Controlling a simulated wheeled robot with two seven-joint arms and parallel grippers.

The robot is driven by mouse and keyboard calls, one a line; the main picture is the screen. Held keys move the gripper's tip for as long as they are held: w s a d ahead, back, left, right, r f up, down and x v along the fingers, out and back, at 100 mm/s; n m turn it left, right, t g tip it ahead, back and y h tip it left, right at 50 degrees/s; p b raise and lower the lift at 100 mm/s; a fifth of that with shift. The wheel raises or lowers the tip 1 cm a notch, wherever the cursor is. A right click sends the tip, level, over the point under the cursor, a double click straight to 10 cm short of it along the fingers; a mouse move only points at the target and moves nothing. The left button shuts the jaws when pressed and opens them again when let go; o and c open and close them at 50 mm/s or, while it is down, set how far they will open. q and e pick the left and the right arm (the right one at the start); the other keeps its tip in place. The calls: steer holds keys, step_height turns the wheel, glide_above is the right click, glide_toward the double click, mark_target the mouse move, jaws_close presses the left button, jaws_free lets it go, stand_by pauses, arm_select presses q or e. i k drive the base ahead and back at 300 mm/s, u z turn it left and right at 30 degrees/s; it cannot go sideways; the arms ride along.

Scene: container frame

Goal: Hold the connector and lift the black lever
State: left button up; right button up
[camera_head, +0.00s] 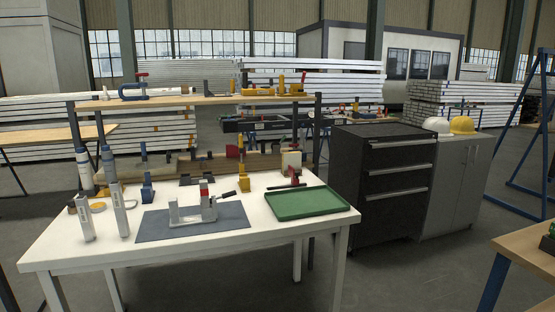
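A light grey frame-shaped fixture (190,213) stands on a dark blue-grey mat (152,228) on the white table. It appears to be the connector, though it is small in view. A short black lever (228,194) sticks out near its right end, tilted slightly up to the right. A red-topped upright part (204,190) rises beside the lever. Nothing touches the fixture or lever from above. Neither of my grippers is in view.
A green tray (308,216) lies right of the mat. Upright pale containers (86,218) stand left. A yellow clamp-like tool (244,184) and blue one (147,188) stand behind. A shelf (180,101) rises at the back. A black cabinet (372,205) stands right of the table.

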mark_target(230, 193)
steer(key=z, duration=0.3)
steer(key=i, duration=0.85)
steer(key=u, duration=0.05)
